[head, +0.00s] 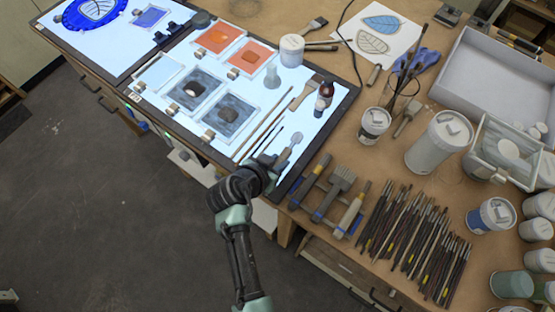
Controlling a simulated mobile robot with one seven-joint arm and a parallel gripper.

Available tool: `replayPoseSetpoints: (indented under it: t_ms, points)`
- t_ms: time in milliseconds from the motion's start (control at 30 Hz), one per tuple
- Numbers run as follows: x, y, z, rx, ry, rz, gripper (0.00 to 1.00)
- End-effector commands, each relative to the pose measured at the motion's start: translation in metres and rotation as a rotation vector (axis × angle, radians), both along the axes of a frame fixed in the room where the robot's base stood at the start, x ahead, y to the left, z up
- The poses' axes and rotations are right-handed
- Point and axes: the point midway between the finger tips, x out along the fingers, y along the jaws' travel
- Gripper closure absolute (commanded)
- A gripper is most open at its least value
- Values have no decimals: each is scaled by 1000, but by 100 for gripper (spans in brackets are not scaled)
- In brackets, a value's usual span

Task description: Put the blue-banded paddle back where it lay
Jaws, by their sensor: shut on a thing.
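My gripper (279,163) is at the front right part of the lit glass panel, reaching in from the front edge. It is shut on a small pale paddle (294,144), whose rounded grey head points up and right, away from my gripper. The paddle's other end is hidden by the jaws, and I cannot make out a blue band on it. I cannot tell whether the paddle touches the panel. Thin brushes (262,136) lie on the panel just left of it.
Right of my gripper, a rest holds broad brushes (335,190). Several thin brushes (415,240) and jars (440,140) crowd the brown table beyond.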

Motion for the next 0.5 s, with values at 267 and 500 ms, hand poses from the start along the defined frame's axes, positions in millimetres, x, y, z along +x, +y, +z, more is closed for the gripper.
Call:
replayPoseSetpoints:
  t_ms: [267, 500]
  points:
    - [0, 0, -1, -1, -1, 0, 54]
    - [0, 0, -1, 0, 0, 0, 38]
